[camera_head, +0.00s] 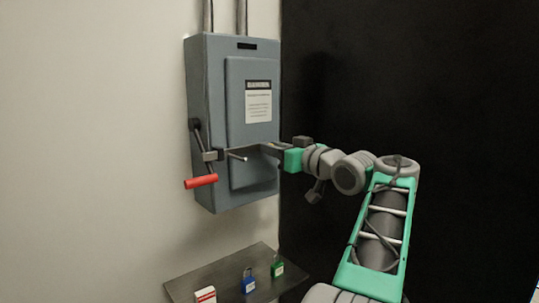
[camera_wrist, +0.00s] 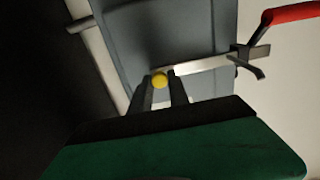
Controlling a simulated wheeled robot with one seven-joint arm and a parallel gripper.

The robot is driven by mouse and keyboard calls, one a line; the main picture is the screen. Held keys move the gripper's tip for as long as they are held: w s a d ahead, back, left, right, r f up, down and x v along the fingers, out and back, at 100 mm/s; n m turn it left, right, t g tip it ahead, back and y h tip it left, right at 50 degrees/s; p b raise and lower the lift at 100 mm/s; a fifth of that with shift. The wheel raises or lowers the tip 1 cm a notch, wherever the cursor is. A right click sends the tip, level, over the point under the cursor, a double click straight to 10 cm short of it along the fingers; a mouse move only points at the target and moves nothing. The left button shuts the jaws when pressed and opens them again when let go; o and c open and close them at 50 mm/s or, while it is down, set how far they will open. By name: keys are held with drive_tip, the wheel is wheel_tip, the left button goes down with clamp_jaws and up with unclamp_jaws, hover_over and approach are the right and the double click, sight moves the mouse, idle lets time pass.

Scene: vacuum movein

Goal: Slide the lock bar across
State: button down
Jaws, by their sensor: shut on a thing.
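A grey metal switch box (camera_head: 202,110) hangs on the wall with a labelled door panel (camera_head: 238,90). A red-handled lever (camera_head: 201,181) sits on its left side, low down. The flat metal lock bar (camera_wrist: 205,65) runs from a yellow knob (camera_wrist: 160,80) to a bracket (camera_wrist: 253,58) near the red handle, which shows at the top right of the wrist view (camera_wrist: 290,14). My gripper (camera_wrist: 160,88) is shut on the yellow knob, a finger on each side. In the head view my gripper (camera_head: 268,148) reaches the box front from the right, hiding the knob.
A dark shelf (camera_head: 205,272) below the box holds a red-and-white padlock (camera_head: 206,295), a blue padlock (camera_head: 249,284) and a green padlock (camera_head: 277,268). A black panel (camera_head: 460,100) fills the right.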

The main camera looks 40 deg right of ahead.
drive_tip(key=c, duration=1.3)
unclamp_jaws()
drive_tip(key=shift+a, duration=0.25)
drive_tip(key=s+b, duration=0.1)
drive_tip(key=s, duration=0.6)
drive_tip(key=shift+s+a+b, duration=0.2)
drive_tip(key=shift+s+b, duration=0.15)
drive_tip(key=shift+s, duration=0.05)
